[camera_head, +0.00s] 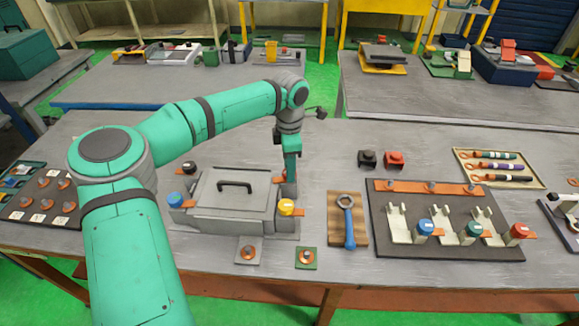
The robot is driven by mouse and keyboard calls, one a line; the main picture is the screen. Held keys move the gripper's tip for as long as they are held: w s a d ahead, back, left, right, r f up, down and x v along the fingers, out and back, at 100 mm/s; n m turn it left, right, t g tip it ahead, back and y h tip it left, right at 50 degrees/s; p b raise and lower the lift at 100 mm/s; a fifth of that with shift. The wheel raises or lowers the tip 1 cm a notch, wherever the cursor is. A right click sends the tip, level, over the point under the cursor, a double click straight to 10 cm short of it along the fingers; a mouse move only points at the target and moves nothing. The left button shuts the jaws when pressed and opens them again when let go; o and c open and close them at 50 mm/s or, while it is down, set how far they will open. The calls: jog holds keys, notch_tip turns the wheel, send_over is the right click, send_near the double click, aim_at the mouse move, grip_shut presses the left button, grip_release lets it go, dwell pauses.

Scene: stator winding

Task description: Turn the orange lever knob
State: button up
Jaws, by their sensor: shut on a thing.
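A grey box (210,216) with a black-handled lid (234,186) stands on the front table. Coloured knobs sit at its corners: black (189,167), blue (175,199) and yellow (286,208). My gripper (290,178) points straight down at the box's back right corner. A small orange part, the orange lever knob (278,179), shows just left of the fingers. My gripper is shut on it. The fingers and the wrist hide most of the knob, so its turn angle cannot be seen.
A wooden board with a blue-handled wrench (348,225) lies right of the box. Further right is a dark board (400,256) with several hooks and knobs. A black block (367,159) and a red block (394,160) stand behind. Table surface between is bare.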

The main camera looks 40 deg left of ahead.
jog(key=shift+r+m, duration=0.15)
jog(key=shift+m, duration=0.55)
jog(key=shift+a, duration=0.1)
jog(key=o, duration=1)
jog(key=shift+o, duration=0.2)
notch_tip(320, 180, up, 11)
jog(key=shift+f, duration=0.2)
